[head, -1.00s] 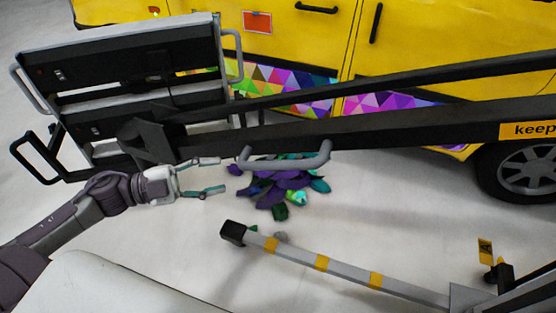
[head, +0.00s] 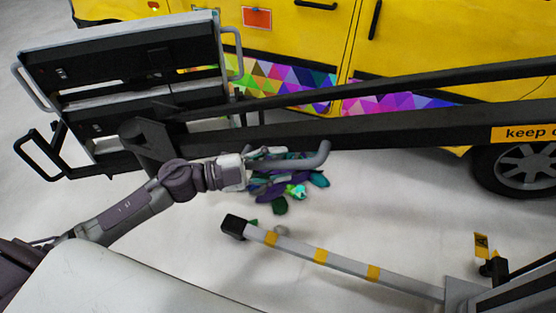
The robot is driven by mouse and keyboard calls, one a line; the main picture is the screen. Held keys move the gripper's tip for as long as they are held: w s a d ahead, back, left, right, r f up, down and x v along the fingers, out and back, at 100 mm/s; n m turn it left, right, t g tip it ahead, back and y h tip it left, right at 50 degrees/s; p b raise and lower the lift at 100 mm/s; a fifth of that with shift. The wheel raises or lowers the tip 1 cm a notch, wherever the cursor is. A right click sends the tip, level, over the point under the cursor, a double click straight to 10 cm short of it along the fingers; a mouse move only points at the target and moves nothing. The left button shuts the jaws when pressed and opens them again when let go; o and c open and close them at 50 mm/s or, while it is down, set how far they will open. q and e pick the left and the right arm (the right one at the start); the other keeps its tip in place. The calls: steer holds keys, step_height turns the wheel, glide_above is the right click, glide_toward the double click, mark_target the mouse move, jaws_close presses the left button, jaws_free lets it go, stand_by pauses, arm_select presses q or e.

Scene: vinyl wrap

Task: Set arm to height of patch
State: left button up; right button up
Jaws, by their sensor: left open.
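The black lift arm (head: 400,126) runs across the view from the right to a dark panel head (head: 130,60) at the upper left. A grey handle (head: 312,160) hangs under the lift arm. My left gripper (head: 268,157) is at the left end of this handle, with its fingers open around or beside it; I cannot tell which. An orange-red patch (head: 257,17) sits on the yellow van door (head: 300,45), above the lift arm. My right gripper is out of view.
A grey leg with yellow bands (head: 345,262) lies low across the floor. A pile of purple and teal scraps (head: 290,186) is on the floor behind the handle. A van wheel (head: 522,166) is at the right.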

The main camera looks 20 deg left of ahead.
arm_select(q)
jaws_close()
stand_by(0.3)
